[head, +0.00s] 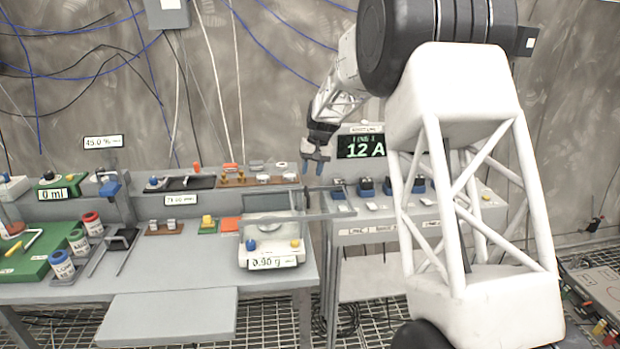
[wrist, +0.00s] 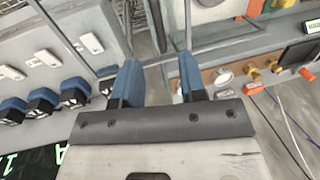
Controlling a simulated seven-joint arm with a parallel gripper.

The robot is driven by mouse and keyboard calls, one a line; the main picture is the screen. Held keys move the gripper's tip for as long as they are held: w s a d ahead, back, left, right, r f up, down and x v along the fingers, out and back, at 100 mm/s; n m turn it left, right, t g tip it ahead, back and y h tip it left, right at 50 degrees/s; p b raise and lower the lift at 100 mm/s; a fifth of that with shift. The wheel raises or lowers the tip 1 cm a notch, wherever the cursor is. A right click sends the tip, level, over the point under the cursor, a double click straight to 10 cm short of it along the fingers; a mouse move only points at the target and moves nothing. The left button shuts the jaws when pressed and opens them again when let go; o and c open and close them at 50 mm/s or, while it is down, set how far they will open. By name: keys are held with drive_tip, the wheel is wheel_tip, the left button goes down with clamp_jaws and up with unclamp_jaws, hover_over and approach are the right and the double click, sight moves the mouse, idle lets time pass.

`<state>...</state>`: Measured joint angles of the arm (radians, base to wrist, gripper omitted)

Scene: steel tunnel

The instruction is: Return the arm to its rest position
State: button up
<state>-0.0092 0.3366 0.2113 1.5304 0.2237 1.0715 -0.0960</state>
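My gripper (head: 316,160) is raised in front of the back wall, left of the black display reading 12 A (head: 361,146). In the wrist view its two blue fingers (wrist: 162,85) stand apart with a clear gap and nothing between them. It is open and empty, above the gap between the left bench (head: 170,318) and the right bench (head: 375,238). My white arm fills the right half of the head view and hides part of the right bench.
A balance (head: 270,247) reading 0.90 g stands at the left bench's right end, with a clear frame above it. Blue-topped blocks (head: 366,188) line the right bench. Blue cables hang on the wall; the floor is grating.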

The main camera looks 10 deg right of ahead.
drive_tip(key=shift+d+r, duration=0.1)
drive_tip(key=shift+r, duration=0.4)
drive_tip(key=shift+s, duration=0.1)
drive_tip(key=s+d+r, duration=0.1)
drive_tip(key=s+r, duration=0.3)
drive_tip(key=s, duration=0.6)
drive_tip(key=s+d+r+t+h, duration=0.1)
drive_tip(key=s+r, duration=0.3)
drive_tip(key=s, duration=0.5)
drive_tip(key=s+d+r, duration=0.1)
drive_tip(key=s+r, duration=0.3)
drive_tip(key=s, duration=0.6)
drive_tip(key=s+f, duration=0.3)
drive_tip(key=s, duration=1.2)
drive_tip(key=s+d+f+t+h, duration=0.1)
drive_tip(key=s+f, duration=0.2)
drive_tip(key=s, duration=1.3)
drive_tip(key=shift+d+t, duration=0.25)
drive_tip(key=shift+t, duration=0.05)
